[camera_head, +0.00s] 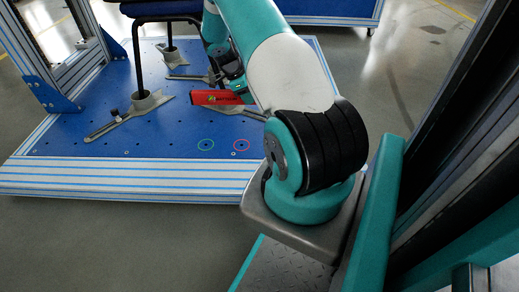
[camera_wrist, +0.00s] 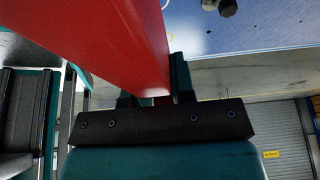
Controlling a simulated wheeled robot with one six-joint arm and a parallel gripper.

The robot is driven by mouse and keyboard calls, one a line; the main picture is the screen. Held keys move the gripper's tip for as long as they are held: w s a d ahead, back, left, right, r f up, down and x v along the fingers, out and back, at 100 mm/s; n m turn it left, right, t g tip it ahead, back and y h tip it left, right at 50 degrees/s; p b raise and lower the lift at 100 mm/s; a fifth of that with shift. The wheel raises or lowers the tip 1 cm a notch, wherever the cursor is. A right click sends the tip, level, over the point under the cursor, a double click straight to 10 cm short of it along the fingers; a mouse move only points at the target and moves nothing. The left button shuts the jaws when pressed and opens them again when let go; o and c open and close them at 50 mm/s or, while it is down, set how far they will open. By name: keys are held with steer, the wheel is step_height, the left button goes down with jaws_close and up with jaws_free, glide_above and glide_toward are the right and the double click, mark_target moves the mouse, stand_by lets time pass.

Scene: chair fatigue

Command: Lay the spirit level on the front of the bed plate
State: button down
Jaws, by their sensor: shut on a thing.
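The red spirit level (camera_head: 213,98) is held above the blue bed plate (camera_head: 75,140) in the head view, roughly level, its right part hidden behind my arm. In the wrist view the spirit level (camera_wrist: 112,40) is a large red bar running from the upper left into the jaws. My gripper (camera_wrist: 155,98) is shut on it. The gripper itself is mostly hidden behind the arm in the head view.
A chair (camera_head: 165,10) stands on the plate at the back, its legs at metal clamp feet (camera_head: 148,102). Another clamp bar (camera_head: 238,110) lies below the level. A blue frame post (camera_head: 50,95) rises at the left. The plate's front strip is largely clear.

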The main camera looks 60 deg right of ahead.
mark_target(254, 142)
step_height(254, 142, down, 20)
steer(key=b, duration=1)
steer(key=shift+d+f+b, duration=0.1)
steer(key=shift+b, duration=0.25)
steer(key=c, duration=1.4)
jaws_free()
steer(key=shift+s+f, duration=0.1)
steer(key=o, duration=0.4)
steer(key=shift+o, duration=0.2)
